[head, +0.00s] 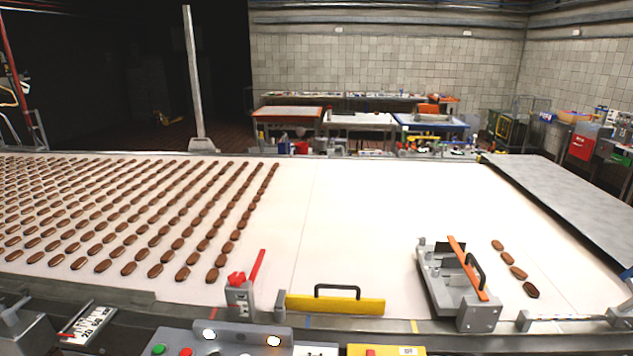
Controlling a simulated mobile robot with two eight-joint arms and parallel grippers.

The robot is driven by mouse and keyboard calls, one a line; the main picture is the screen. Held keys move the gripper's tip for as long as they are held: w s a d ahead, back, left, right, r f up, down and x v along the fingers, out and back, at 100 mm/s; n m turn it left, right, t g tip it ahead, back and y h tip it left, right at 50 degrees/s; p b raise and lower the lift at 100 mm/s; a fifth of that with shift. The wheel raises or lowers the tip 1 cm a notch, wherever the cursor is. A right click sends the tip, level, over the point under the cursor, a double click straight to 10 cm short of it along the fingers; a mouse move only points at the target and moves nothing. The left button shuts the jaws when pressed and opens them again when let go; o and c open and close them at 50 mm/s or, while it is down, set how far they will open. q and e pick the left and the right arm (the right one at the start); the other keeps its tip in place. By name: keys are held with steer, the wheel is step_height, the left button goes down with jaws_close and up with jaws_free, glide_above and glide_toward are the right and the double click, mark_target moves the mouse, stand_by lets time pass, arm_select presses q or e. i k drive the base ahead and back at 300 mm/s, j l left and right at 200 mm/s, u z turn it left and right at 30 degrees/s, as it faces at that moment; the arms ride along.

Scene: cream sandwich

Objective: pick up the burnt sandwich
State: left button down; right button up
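Many brown oval sandwiches (180,273) lie in slanting rows on the left part of the white belt (350,220) in the head view. A short separate row of brown sandwiches (518,273) lies at the right, beside a grey metal fixture. The nearest one in that short row (531,290) looks darker than the others, like a burnt sandwich. It lies flat on the belt with nothing touching it. Neither of my grippers shows in the head view.
The metal fixture (440,290) with an orange bar (467,268) stands left of the short row. A yellow bar with a black handle (335,304), a red lever (257,266) and a control panel (220,340) line the front edge. The belt's middle is clear.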

mark_target(530, 287)
steer(key=z, duration=1.3)
